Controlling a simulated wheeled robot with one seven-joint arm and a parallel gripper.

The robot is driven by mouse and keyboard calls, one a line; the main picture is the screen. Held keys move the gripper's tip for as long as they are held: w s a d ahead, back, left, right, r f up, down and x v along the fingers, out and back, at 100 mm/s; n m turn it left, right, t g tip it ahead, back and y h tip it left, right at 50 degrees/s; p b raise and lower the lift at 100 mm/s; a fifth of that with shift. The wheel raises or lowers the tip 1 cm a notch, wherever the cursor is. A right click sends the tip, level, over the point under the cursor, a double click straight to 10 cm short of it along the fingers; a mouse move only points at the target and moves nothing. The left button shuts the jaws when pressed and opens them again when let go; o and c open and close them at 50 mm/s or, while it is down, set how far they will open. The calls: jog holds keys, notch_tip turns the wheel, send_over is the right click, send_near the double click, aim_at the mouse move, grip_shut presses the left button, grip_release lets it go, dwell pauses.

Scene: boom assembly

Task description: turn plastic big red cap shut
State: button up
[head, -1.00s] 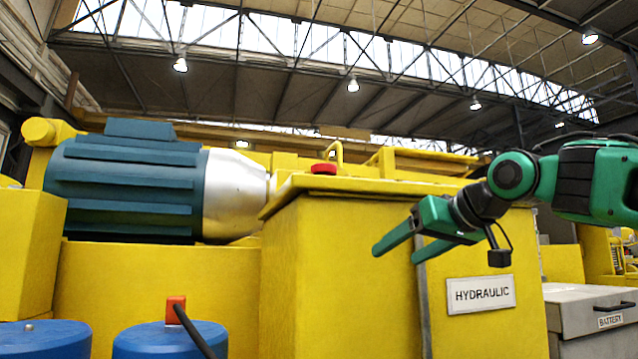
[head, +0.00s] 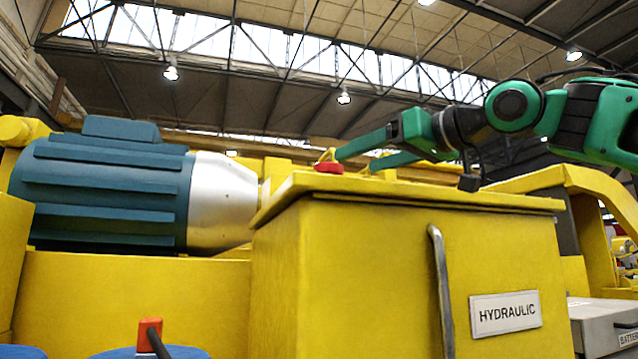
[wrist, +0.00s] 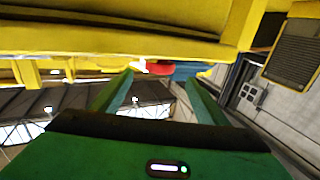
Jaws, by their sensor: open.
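The red cap (head: 328,168) sits on top of the yellow hydraulic tank (head: 400,240), near the left part of its top. My gripper (head: 355,160) is open and empty just above the tank top, to the right of the cap, with its green fingers pointing left toward it. In the wrist view, the cap (wrist: 158,69) shows between and beyond the two fingertips (wrist: 160,77). The tank edge (wrist: 120,45) runs across the top of that view. I cannot tell the exact gap between the fingers and the cap.
A blue motor (head: 100,190) with a silver end lies left of the tank. A metal handle (head: 441,290) and a HYDRAULIC sign (head: 505,313) are on the tank's front. A grey battery box (head: 600,325) stands at the lower right. Space above the tank is open.

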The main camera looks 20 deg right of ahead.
aim_at(327, 171)
jog(key=x, duration=1.1)
jog(key=shift+r, duration=0.1)
jog(key=c, duration=1)
jog(key=shift+c, duration=0.2)
